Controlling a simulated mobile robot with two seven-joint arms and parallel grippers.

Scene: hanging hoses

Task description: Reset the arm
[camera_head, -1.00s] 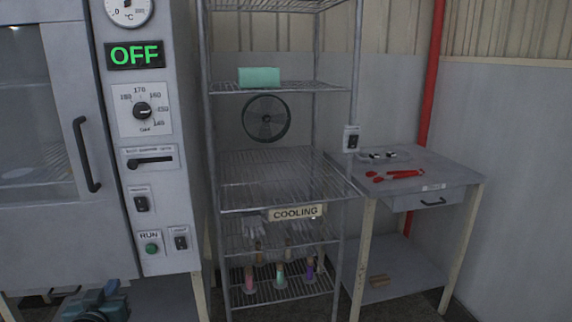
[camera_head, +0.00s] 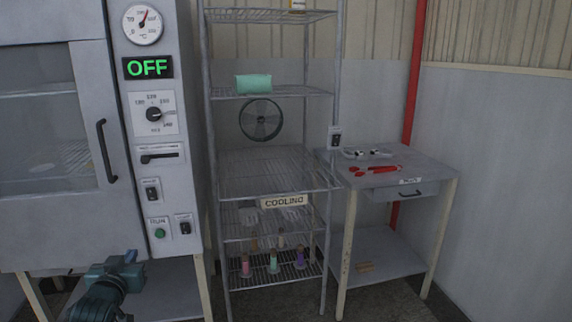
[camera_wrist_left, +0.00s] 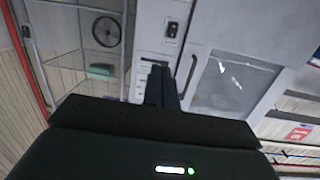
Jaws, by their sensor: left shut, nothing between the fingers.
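My left arm (camera_head: 108,290), teal and dark, is raised at the lower left of the head view, in front of the oven's lower edge. My left gripper (camera_wrist_left: 160,70) shows in the left wrist view as two dark fingers closed together. It holds nothing and points toward the oven front, apart from it as far as I can tell. The fingers cannot be made out clearly in the head view. My right gripper is in neither view.
The oven (camera_head: 50,225) reads OFF; its door is shut. A wire cooling rack (camera_head: 270,170) holds a mint box (camera_head: 253,84), a fan (camera_head: 261,120) and several coloured items low down. A side table (camera_head: 425,168) carries red tools (camera_head: 375,170).

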